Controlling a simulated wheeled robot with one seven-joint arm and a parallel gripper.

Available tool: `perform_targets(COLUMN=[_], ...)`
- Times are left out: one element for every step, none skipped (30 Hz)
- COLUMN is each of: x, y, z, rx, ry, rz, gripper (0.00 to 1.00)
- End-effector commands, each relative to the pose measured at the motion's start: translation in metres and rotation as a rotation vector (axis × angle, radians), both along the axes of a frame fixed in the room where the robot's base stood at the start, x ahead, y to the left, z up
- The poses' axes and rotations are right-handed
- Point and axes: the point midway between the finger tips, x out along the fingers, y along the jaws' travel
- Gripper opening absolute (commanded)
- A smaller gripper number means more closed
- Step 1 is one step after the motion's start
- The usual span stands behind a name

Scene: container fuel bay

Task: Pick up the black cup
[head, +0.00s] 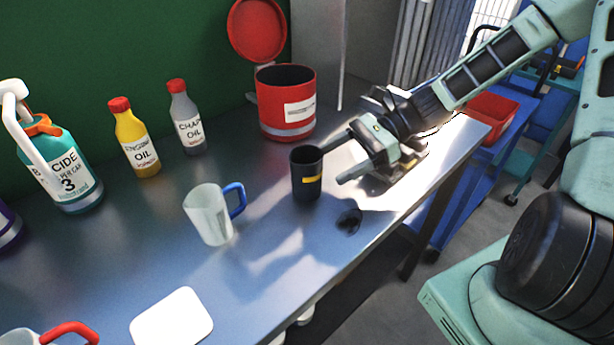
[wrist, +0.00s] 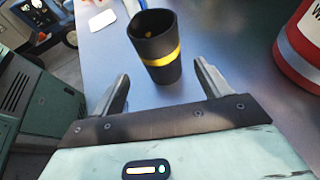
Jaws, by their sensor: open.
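The black cup (head: 306,176) stands upright on the workbench in the head view. It has a yellow band, which shows fully in the wrist view (wrist: 158,52). My gripper (head: 338,162) is at the right of the cup in the head view, with its fingers pointing toward it. In the wrist view, my gripper's two fingers (wrist: 160,82) are spread apart, and the cup stands ahead of them, roughly centred between their lines. My gripper is open and empty. I cannot tell exactly how near the fingertips are to the cup.
A clear jug with a blue handle (head: 211,215) stands left of the cup. A red bin (head: 286,105) stands behind it, and a small dark object (head: 349,221) lies in front. Oil bottles (head: 135,138) and a teal container (head: 60,165) stand further left. A white pad (head: 171,318) lies near the front.

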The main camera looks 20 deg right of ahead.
Motion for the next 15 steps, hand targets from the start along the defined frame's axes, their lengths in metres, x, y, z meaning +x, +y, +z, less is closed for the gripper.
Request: perform_targets(x=[0.000,0.000,0.000,0.000,0.001,0.001,0.001,0.002,0.002,0.003,0.003,0.004,0.004,0.004,0.005], y=[0.004,0.005,0.007,0.008,0.010,0.014,0.017,0.022,0.027,0.032,0.035,0.040,0.044,0.046,0.049], z=[-0.002,-0.002,-0.003,-0.004,-0.005,-0.007,-0.009,-0.011,-0.014,-0.017,-0.019,-0.021,-0.023,-0.024,-0.025], rx=[0.001,0.000,0.000,0.001,0.001,0.002,0.003,0.004,0.004,0.004,0.003,0.002,0.003,0.002,0.001], ry=[0.001,0.000,0.000,0.000,0.002,0.002,0.002,0.003,0.003,0.003,0.003,0.002,0.002,0.002,0.001], rz=[0.002,0.001,0.001,0.001,0.001,0.001,0.001,0.002,0.003,0.004,0.003,0.002,0.003,0.002,0.003], gripper=[0.76,0.76,0.76,0.76,0.76,0.76,0.76,0.76,0.76,0.76,0.76,0.76,0.76,0.76,0.76])
